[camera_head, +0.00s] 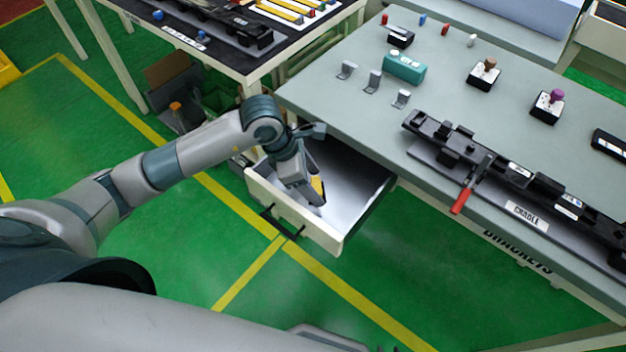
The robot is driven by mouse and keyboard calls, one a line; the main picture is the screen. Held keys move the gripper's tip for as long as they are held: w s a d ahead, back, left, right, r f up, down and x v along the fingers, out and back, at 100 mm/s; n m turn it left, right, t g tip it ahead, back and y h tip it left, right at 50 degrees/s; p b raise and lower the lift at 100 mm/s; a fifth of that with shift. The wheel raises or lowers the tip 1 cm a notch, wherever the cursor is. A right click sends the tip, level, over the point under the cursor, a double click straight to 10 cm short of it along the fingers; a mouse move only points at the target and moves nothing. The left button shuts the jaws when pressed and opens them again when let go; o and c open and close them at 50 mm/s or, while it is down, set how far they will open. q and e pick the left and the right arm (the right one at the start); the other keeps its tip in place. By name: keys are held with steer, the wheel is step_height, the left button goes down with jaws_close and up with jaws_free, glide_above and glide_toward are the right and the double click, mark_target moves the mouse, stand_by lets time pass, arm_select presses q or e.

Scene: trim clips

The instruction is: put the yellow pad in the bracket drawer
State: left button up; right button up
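The drawer (352,208) under the grey-green table is pulled open, with a pale front, a black handle and a bright bare floor. The word BRACKETS shows on the table's front to the right. My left gripper (314,196) reaches down into the drawer just behind its front panel. The yellow pad (318,186) shows as a small yellow patch at the gripper's fingers. The fingers hide most of it, and I cannot tell whether they grip it or whether it touches the drawer floor. My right gripper is not in view.
On the table (340,100) stand a teal box (404,67), several small metal brackets and a long black fixture (500,170) with a red-handled clamp (461,201). A dark-topped table stands at the back left. Green floor lies open before the drawer.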

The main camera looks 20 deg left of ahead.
steer(key=shift+s, duration=0.1)
arm_select(q)
steer(key=shift+r, duration=0.15)
steer(key=shift+v, duration=0.95)
steer(key=b+v, duration=0.1)
steer(key=v, duration=0.9)
steer(key=shift+b, duration=0.3)
arm_select(e)
steer(key=shift+t, duration=0.6)
steer(key=w+a, duration=0.1)
steer(key=w+r, duration=0.1)
steer(key=w+a+r, duration=0.1)
steer(key=w, duration=0.1)
steer(key=shift+a, duration=0.3)
steer(key=shift+s+d, duration=0.1)
steer(key=shift+d, duration=0.05)
